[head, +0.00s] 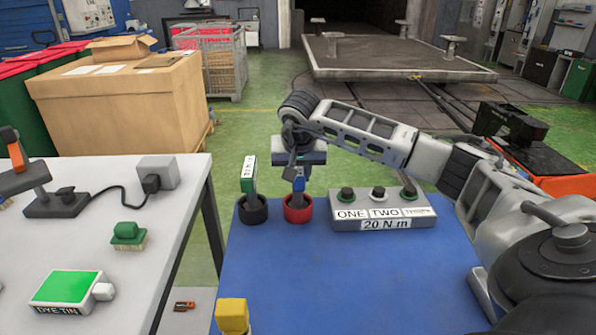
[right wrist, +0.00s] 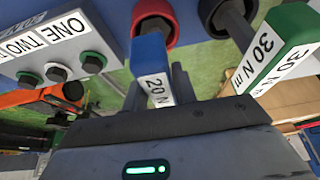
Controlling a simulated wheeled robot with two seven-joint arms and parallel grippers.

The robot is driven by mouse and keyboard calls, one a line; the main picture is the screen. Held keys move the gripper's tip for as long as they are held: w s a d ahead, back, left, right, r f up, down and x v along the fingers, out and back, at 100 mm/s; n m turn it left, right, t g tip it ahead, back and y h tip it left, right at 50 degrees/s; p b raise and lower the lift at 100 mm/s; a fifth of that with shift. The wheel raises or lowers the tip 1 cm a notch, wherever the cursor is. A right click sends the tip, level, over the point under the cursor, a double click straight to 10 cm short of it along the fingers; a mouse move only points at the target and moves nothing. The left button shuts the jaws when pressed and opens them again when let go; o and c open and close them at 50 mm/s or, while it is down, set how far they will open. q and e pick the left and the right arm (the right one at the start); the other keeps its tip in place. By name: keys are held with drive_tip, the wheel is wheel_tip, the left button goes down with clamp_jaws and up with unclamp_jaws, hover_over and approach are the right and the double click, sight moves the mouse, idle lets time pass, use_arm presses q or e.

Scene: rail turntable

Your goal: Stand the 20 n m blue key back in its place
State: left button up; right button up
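The blue key (head: 299,184), marked 20 N m in the right wrist view (right wrist: 153,78), stands about upright with its grey shaft inside the red ring holder (head: 298,209). The red holder also shows in the right wrist view (right wrist: 168,13). My right gripper (head: 298,170) is directly above, its dark fingers (right wrist: 158,88) on either side of the blue head. Whether they press on it cannot be told. A green key (head: 248,176), marked 30 N m, stands in the black ring holder (head: 253,210) to the left. My left gripper is not in view.
A yellow block (head: 232,315) is at the front. The white table (head: 110,240) at left holds a green-topped DYE TIN (head: 66,288) and a brush (head: 128,234).

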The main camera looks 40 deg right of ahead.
drive_tip(key=o, duration=0.4)
drive_tip(key=v, duration=1.6)
drive_tip(key=shift+b, duration=0.3)
